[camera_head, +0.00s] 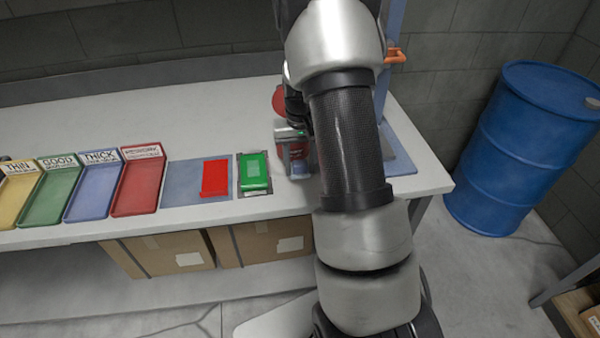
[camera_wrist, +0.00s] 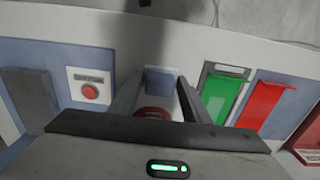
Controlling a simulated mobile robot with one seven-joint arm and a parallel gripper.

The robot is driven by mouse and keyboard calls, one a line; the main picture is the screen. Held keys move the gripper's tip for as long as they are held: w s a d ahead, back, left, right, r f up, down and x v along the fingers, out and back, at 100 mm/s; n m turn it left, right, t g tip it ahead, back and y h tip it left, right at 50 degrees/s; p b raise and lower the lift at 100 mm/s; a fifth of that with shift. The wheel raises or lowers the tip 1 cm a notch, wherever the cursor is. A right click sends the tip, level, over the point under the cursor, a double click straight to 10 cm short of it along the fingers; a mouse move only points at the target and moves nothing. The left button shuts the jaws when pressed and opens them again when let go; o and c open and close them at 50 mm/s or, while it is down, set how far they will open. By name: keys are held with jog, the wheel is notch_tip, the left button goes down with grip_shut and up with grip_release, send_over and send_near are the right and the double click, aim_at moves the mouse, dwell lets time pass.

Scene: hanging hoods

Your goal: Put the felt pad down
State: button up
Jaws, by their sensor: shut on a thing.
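My gripper (camera_wrist: 162,88) points down over the bench, with its two fingers spread around something. Between the fingertips in the wrist view is a small blue-grey square piece, apparently the felt pad (camera_wrist: 162,78). A dark red rounded shape (camera_wrist: 152,114) shows nearer the palm between the fingers; I cannot tell what it belongs to. In the head view my gripper (camera_head: 294,152) is low at the bench, right of the green block, and partly hidden by my arm. The pad cannot be made out clearly there. Whether it touches the bench is unclear.
A green block (camera_head: 254,171) lies on a dark plate, and a red piece (camera_head: 215,178) on a blue-grey mat (camera_head: 180,182). Labelled trays (camera_head: 139,187) stand at left. A red button (camera_wrist: 90,93) is on a white plate. A blue barrel (camera_head: 530,145) stands beyond the bench's right end.

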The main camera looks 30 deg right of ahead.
aim_at(300, 173)
jog(key=shift+f, duration=1.6)
jog(key=o, duration=1)
jog(key=shift+r, duration=0.1)
